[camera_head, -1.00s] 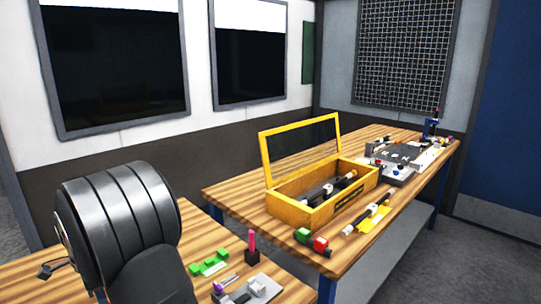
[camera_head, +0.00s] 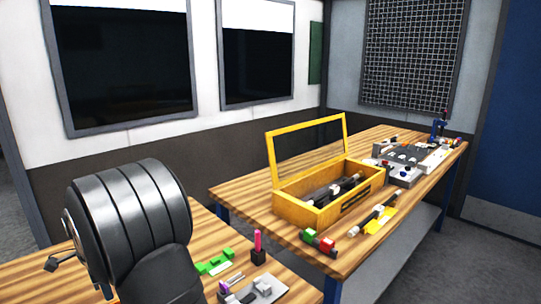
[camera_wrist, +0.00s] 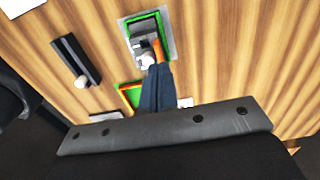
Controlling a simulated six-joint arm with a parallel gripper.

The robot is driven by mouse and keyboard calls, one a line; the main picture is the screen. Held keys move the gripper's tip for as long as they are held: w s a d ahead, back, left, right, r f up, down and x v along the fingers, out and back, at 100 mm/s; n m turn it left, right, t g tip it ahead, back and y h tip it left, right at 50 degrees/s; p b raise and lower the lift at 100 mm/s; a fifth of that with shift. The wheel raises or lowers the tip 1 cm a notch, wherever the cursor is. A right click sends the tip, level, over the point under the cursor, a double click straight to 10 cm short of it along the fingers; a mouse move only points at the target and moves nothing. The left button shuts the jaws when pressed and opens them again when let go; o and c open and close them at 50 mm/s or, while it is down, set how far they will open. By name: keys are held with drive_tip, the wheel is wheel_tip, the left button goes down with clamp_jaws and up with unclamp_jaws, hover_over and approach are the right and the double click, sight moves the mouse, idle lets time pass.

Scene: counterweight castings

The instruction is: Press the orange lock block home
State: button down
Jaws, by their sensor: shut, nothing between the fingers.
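In the wrist view, a small orange piece (camera_wrist: 158,50), probably the lock block, shows beside a grey fixture (camera_wrist: 140,32) with a green border. My gripper (camera_wrist: 158,68) is shut and empty, with its dark fingertips right at the orange piece in the picture. I cannot tell whether they touch it. The fingers partly hide the fixture's lower right side, and how deep the orange piece sits is not visible. My gripper is out of view in the head view, where my arm fills the lower left.

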wheel_tip(320, 180, up, 5)
drive_tip(key=shift+f, duration=0.1)
idle(0.6)
drive_tip(key=shift+f, duration=3.45)
wheel_tip(320, 180, up, 17)
wheel_tip(320, 180, down, 6)
drive_tip(key=shift+w+d+r, duration=0.1)
drive_tip(key=shift+r, duration=0.05)
